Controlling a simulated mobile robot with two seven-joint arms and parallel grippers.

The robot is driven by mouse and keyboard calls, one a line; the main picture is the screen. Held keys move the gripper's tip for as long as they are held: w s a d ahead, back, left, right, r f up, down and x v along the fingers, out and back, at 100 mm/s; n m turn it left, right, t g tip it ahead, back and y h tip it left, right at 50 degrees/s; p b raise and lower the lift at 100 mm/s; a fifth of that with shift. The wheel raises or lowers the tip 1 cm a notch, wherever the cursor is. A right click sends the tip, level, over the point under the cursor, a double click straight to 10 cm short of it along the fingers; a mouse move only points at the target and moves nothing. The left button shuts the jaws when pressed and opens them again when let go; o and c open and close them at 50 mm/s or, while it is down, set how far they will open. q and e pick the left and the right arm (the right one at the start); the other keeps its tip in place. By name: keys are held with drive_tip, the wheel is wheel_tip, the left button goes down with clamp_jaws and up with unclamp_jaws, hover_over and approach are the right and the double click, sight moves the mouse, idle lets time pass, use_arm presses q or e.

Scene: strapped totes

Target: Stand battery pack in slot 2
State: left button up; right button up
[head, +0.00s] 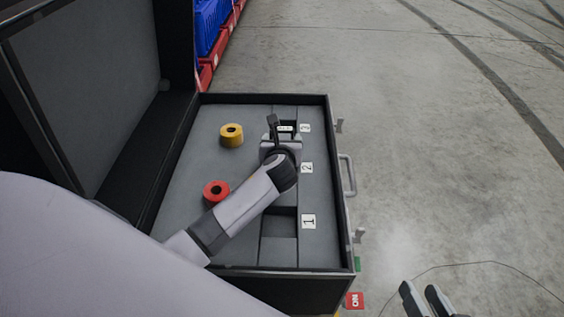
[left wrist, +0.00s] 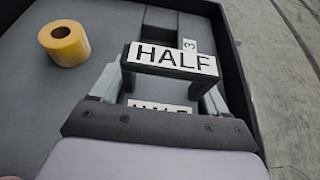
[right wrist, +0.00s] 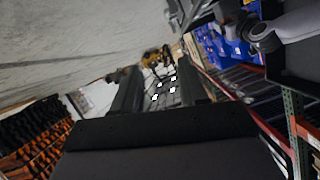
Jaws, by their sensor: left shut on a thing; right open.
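My left gripper (head: 281,142) is shut on the battery pack (head: 286,127), a dark block with a white label, above the slot row between tags 2 and 3. In the left wrist view the battery pack (left wrist: 172,60) shows a "HALF" label on a dark bridge-like part between the fingers, with a second "HALF" label lower down, partly hidden. Slot 2 lies beside its white tag "2" (head: 307,168); my left gripper and forearm hide most of it. I cannot tell whether the pack touches the foam. My right gripper (head: 425,299) is open and empty, outside the case.
The black case (head: 322,115) has grey foam, with its lid open at the left. A yellow roll (head: 231,135) and a red roll (head: 215,191) stand on the foam. Slot 1 (head: 280,222) looks empty. Latches and a handle (head: 348,175) line the right side.

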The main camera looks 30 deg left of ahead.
use_arm(q)
drive_tip(key=shift+w+f+b, duration=0.1)
drive_tip(key=shift+f+b, duration=0.2)
drive_tip(key=shift+f, duration=0.25)
wheel_tip(320, 180, down, 3)
drive_tip(key=shift+f+b, duration=0.15)
drive_tip(key=shift+b, duration=0.85)
drive_tip(key=shift+f, duration=0.15)
use_arm(e)
drive_tip(key=shift+a+f+t, duration=0.15)
drive_tip(key=shift+t, duration=0.15)
